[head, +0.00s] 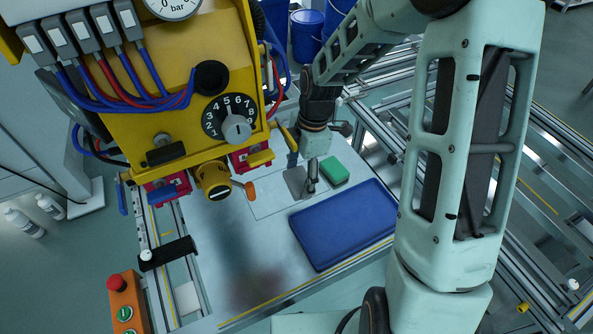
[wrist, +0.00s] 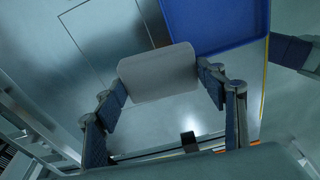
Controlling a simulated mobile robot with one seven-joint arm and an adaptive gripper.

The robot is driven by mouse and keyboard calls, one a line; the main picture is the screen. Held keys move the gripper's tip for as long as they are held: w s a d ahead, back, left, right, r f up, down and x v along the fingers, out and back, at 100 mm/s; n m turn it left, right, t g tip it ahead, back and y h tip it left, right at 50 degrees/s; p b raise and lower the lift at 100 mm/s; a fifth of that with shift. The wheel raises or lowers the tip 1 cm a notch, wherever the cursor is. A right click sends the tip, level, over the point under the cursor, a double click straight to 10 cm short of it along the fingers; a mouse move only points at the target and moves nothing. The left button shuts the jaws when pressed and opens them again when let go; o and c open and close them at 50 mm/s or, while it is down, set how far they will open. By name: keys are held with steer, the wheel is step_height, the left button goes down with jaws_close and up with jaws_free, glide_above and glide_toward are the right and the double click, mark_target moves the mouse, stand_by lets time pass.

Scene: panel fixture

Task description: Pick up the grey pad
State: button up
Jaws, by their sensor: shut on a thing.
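The grey pad (wrist: 158,74) is a flat piece with rounded corners, held between the two fingers of my gripper (wrist: 163,86) in the wrist view. The fingers press on its left and right edges. In that view the pad overlaps a corner of the blue tray. In the head view the grey pad (head: 295,181) shows beside my gripper (head: 309,184), partly hidden by the fingers. It is left of the green pad and behind the blue tray. Its exact height above the surface is hard to tell.
A green pad (head: 334,171) lies just right of my gripper. An empty blue tray (head: 345,224) sits in front. The yellow panel (head: 190,75) with dial, hoses and knobs stands close on the left. The metal surface left of the tray is clear.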

steer(key=s+d+r, duration=0.1)
steer(key=s+r, duration=0.2)
steer(key=s, duration=0.4)
steer(key=shift+p, duration=0.3)
steer(key=shift+r, duration=0.1)
steer(key=o, duration=0.3)
steer(key=c, duration=0.3)
